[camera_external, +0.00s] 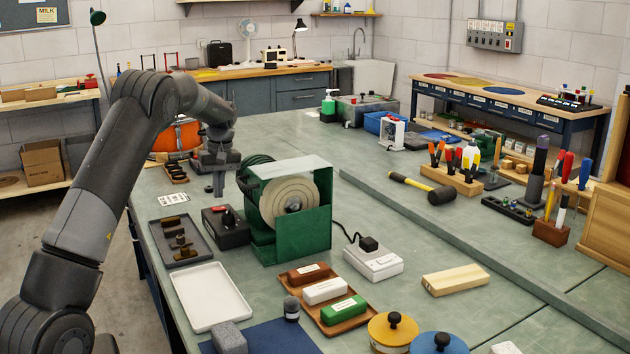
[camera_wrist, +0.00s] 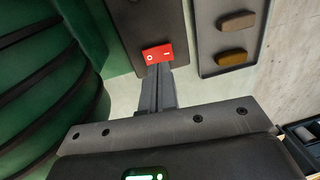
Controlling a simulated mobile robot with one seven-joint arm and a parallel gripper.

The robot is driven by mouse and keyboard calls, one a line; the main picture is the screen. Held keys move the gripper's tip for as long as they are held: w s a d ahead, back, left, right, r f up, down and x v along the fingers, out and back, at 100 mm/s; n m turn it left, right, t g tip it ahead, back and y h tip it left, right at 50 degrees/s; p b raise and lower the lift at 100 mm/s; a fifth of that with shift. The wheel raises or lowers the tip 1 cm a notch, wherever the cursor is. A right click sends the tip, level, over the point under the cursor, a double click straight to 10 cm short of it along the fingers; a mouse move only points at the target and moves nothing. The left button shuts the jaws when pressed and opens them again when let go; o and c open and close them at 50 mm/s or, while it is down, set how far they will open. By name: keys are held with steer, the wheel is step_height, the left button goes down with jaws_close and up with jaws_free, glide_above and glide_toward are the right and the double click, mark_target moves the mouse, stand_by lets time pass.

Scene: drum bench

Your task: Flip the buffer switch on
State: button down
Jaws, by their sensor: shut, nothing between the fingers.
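The buffer (camera_external: 328,222) is a green housing with a pale round wheel, standing mid-bench. A black switch box (camera_external: 226,232) with a red switch on top sits just left of it. In the wrist view the red rocker switch (camera_wrist: 165,49) has a white circle at its left end and a white bar at its right end. I cannot tell which end is pressed. My gripper (camera_external: 218,192) is shut and empty, pointing down above the box. In the wrist view its fingertips (camera_wrist: 158,70) overlap the switch's near edge; I cannot tell whether they touch.
A dark tray (camera_external: 195,252) with brown pieces lies left of the box. The green buffer body (camera_wrist: 75,70) stands close on the left in the wrist view. A white tray (camera_external: 207,298) and a wooden tray (camera_external: 330,317) with coloured bars lie nearer. A power strip (camera_external: 373,264) is right of the buffer.

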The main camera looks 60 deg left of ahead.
steer(key=shift+w+r, duration=0.1)
steer(key=shift+r, duration=2.45)
step_height(320, 180, up, 6)
glide_above(214, 209)
steer(key=w, duration=0.2)
steer(key=shift+w+a, duration=0.1)
steer(key=f, duration=0.4)
steer(key=s+f, duration=0.1)
steer(key=f, duration=0.8)
steer(key=shift+s+f, duration=0.4)
